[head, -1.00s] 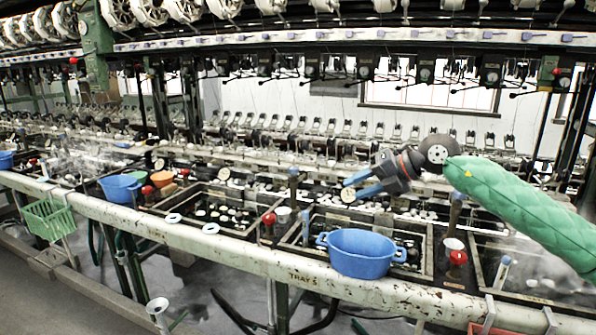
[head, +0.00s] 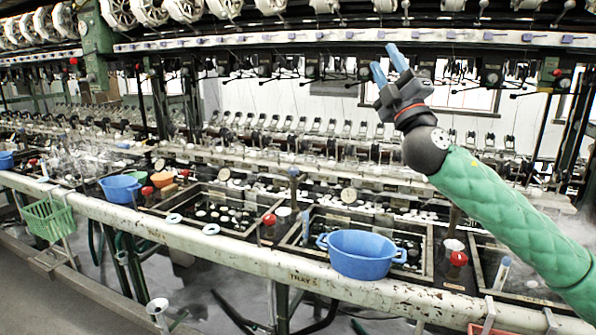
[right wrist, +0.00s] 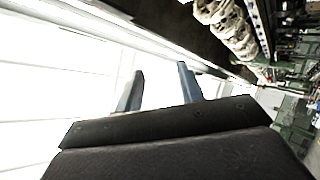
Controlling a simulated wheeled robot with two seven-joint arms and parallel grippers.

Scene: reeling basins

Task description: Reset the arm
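My right gripper (head: 388,64) is raised in the head view, its blue fingers pointing up in front of the upper rail of the machine. The fingers stand apart with nothing between them. The right wrist view also shows the two fingers (right wrist: 162,88) apart and empty, with bright white panels behind them. My right arm, in a green quilted sleeve, comes in from the lower right. My left gripper does not show in either view.
A blue basin (head: 362,254) stands on the white front beam (head: 250,258). Another blue basin (head: 120,188), an orange bowl (head: 174,190) and a green basket (head: 48,218) are at the left. Reels (head: 184,10) and a long rail (head: 300,38) run along the top.

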